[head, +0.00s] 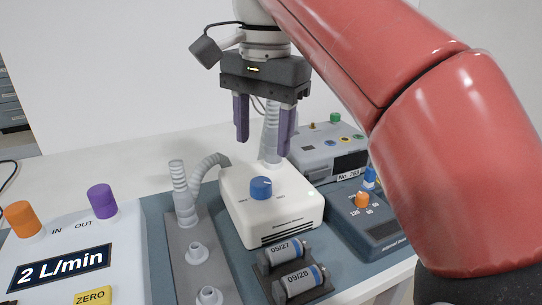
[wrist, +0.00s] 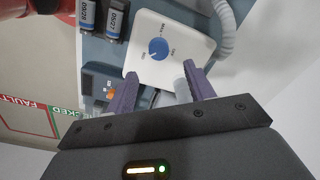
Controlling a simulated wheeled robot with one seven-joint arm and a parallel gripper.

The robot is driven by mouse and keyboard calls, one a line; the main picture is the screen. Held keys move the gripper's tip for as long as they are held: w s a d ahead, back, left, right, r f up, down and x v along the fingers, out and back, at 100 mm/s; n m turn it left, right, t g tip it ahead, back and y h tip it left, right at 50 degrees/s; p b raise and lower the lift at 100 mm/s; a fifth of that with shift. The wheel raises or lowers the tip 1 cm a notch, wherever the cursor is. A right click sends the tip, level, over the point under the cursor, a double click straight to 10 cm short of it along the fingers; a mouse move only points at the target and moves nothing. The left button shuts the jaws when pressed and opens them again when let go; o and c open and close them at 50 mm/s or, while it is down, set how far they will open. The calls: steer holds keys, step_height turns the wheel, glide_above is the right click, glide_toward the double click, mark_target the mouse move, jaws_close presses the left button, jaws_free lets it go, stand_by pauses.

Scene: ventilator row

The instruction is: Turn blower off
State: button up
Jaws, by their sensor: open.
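The blower is a white box (head: 292,212) with a blue round knob (head: 261,188) on its sloped top and a dark vent on its front. In the wrist view the blower (wrist: 185,28) shows with its blue knob (wrist: 158,48) and markings around it; the knob's pointer is too small to read surely. A grey ribbed hose (head: 270,132) rises behind the blower. My gripper (head: 262,145) hangs above and behind the knob, its two purple fingers pointing down, apart and empty. In the wrist view my gripper (wrist: 155,85) is open, and its fingers are clear of the knob.
Two labelled cylinders (head: 290,268) lie in a holder before the blower. A dark blue device (head: 368,225) with an orange knob stands at right, a grey unit (head: 330,150) behind. A flow meter (head: 60,258) reading "2 L/min" and a tray with hose fittings (head: 197,252) are at left.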

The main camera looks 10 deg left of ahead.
mark_target(262, 181)
step_height(262, 181, down, 8)
steer(key=b, duration=0.3)
steer(key=shift+s+a+r, duration=0.1)
steer(key=shift+a+r, duration=0.05)
steer(key=shift+r, duration=0.1)
steer(key=c, duration=1)
steer(key=shift+o, duration=0.2)
steer(key=shift+r+n+p, duration=0.15)
steer(key=shift+n+p, duration=0.15)
steer(key=shift+p, duration=0.05)
